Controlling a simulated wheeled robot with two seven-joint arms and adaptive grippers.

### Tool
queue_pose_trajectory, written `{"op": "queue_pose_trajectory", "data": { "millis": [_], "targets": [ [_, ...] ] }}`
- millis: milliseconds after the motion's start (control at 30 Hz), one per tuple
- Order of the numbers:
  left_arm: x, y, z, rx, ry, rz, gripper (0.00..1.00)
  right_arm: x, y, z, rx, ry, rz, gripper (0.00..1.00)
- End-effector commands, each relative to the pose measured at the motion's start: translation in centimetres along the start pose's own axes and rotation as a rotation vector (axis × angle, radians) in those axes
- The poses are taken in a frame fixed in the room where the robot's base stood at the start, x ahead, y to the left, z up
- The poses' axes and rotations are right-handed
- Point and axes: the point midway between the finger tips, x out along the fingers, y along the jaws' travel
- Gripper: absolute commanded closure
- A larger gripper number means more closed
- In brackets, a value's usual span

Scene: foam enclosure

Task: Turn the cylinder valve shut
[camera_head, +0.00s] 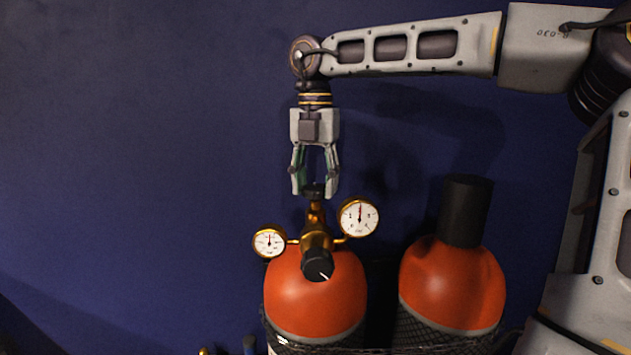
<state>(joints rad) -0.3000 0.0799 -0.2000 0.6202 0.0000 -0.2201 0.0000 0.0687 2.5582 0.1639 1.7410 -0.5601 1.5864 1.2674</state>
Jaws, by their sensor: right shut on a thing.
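The cylinder valve knob (314,191) is a small dark handwheel on top of the brass valve and regulator body (315,233). Below it is the orange cylinder (315,295), standing upright. My right gripper (315,190) points straight down from above, its two fingers shut on the valve knob from either side. A round gauge (359,217) sits to the right of the brass body and a smaller gauge (269,242) to its left. A black regulator knob (317,265) with a white mark faces forward. My left gripper is not in view.
A second orange cylinder (452,285) with a tall black cap (466,211) stands to the right. Dark netting (315,338) wraps the lower parts of the cylinders. A plain dark blue wall (130,150) is behind. The space left of the gripper is clear.

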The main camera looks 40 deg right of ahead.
Motion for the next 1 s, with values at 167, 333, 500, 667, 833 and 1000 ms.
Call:
{"op": "queue_pose_trajectory", "data": {
  "millis": [167,333,500,667,833,1000],
  "targets": [
    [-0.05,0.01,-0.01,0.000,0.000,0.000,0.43,-0.12,0.02,0.01,0.086,-0.001,0.002,0.77],
    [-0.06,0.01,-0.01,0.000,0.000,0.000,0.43,-0.12,0.03,0.01,0.133,-0.001,0.002,0.77],
    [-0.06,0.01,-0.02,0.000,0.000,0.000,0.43,-0.12,0.03,0.01,0.150,-0.001,0.002,0.77],
    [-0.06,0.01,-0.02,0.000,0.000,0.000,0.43,-0.12,0.03,0.01,0.151,-0.001,0.002,0.77],
    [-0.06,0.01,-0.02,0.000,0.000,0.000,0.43,-0.11,0.04,0.01,0.150,-0.001,0.002,0.52],
    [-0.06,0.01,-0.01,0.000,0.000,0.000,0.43,-0.08,0.03,0.00,0.149,-0.001,0.002,0.31]
  ]
}}
